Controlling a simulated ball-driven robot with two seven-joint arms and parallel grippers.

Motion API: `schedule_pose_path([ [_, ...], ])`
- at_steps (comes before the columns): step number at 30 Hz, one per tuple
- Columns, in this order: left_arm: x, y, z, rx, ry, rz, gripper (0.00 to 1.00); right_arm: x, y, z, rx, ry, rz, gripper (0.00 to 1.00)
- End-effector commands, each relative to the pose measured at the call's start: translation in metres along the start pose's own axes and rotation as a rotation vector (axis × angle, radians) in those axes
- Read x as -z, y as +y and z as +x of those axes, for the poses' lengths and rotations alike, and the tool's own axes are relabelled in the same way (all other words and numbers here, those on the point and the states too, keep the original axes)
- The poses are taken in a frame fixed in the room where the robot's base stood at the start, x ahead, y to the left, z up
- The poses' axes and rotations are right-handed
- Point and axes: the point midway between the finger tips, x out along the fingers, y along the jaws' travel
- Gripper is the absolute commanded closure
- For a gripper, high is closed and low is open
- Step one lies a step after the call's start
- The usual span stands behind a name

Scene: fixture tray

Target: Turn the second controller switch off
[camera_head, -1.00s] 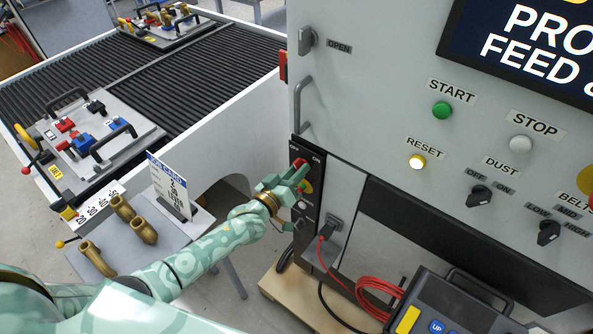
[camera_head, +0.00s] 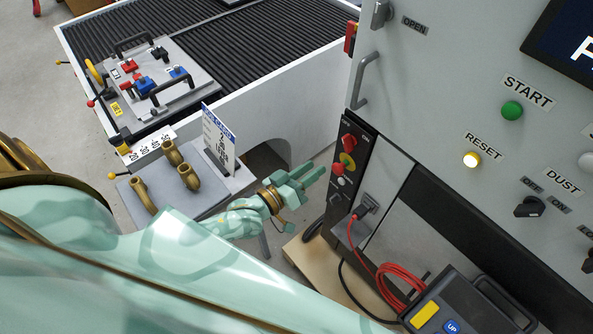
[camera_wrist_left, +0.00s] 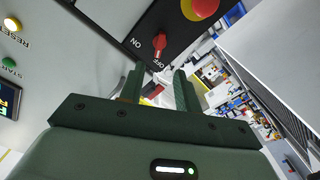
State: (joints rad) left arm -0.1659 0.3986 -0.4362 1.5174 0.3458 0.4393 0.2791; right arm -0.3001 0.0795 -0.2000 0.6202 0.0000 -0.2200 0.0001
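A black switch panel (camera_head: 332,207) is on the lower side of the grey cabinet. It has a red rotary switch (camera_head: 349,141) with OFF and ON labels above a yellow-and-red button (camera_head: 347,160). In the left wrist view the red rotary switch (camera_wrist_left: 159,42) stands just beyond the fingertips, with its handle seeming to point to OFF. The yellow-and-red button (camera_wrist_left: 201,7) is at the top there. My left gripper (camera_head: 318,172) is open and empty, left of the panel and apart from it; its two separated fingers show in the wrist view (camera_wrist_left: 158,80). My right gripper is not in view.
A side table (camera_head: 122,190) with brass elbows (camera_head: 188,177) and a job card (camera_head: 218,140) stands left of my gripper. A conveyor (camera_head: 262,50) carries a fixture tray (camera_head: 203,92). A pendant (camera_head: 470,305) and red cable (camera_head: 398,282) lie lower right.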

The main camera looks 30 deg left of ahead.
Motion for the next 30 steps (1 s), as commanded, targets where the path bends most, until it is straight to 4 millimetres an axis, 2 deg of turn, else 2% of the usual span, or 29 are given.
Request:
schedule_pose_path([
  [3,-0.001,0.0,-0.025,0.0,-0.002,-0.001,0.67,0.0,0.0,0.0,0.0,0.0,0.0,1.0],
  [9,-0.001,0.0,-0.044,0.0,0.0,-0.002,0.67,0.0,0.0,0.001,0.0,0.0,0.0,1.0],
  [26,0.0,0.0,-0.046,0.0,0.0,0.0,0.67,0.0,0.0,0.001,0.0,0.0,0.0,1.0],
  [28,-0.004,-0.001,-0.046,0.004,-0.02,0.033,0.67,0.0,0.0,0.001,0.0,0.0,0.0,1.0],
  [30,-0.021,-0.011,-0.05,0.027,-0.088,0.109,0.67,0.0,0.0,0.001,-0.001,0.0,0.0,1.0],
])
